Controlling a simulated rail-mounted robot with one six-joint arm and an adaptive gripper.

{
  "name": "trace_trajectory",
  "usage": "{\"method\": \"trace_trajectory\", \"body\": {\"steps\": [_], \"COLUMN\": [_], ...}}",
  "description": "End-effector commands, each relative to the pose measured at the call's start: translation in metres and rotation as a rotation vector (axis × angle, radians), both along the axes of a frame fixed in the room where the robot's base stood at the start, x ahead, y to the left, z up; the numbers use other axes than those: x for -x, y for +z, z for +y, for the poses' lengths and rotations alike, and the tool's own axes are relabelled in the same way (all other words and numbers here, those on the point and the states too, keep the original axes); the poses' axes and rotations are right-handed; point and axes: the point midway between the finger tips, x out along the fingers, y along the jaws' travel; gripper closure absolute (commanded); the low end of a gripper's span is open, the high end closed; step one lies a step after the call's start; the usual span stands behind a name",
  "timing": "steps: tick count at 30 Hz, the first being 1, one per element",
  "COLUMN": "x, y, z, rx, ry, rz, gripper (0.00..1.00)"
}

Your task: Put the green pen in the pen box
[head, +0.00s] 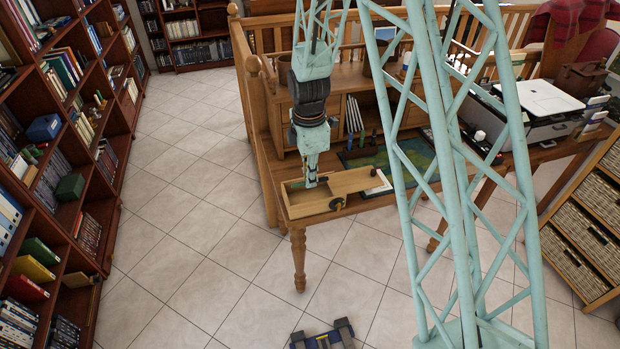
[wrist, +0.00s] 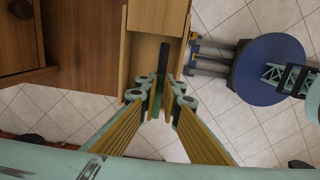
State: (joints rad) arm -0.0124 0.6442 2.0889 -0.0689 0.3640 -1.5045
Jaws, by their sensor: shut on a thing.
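The pen box (head: 298,208) is a pale wooden box at the near left corner of the desk. Its lid (head: 352,183) is slid to the right, leaving the left part open. My gripper (head: 311,184) points down over this open part. In the wrist view my gripper (wrist: 164,103) is shut on the green pen (wrist: 157,98), whose dark end (wrist: 163,57) reaches over the bare floor of the box (wrist: 146,52). I cannot tell whether the pen touches the box floor. In the head view my fingers mostly hide the pen.
A green map-like mat (head: 400,155) lies on the desk right of the box. Small upright dark items (head: 362,138) stand behind it. Desk shelves (head: 340,85) rise behind my gripper. A printer (head: 530,110) stands at the right. Tiled floor lies open at the left.

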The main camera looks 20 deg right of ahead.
Motion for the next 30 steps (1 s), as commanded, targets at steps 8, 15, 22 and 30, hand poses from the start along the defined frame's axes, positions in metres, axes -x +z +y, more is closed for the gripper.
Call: {"method": "trace_trajectory", "body": {"steps": [8,15,22,30], "x": [0.000,0.000,0.000,0.000], "y": [-0.018,-0.034,-0.043,-0.045], "z": [0.000,0.000,0.000,0.000], "rx": [0.000,0.000,0.000,0.000], "ry": [0.000,0.000,0.000,0.000], "rz": [0.001,0.000,0.000,0.000], "gripper": [1.00,1.00,1.00,1.00]}}
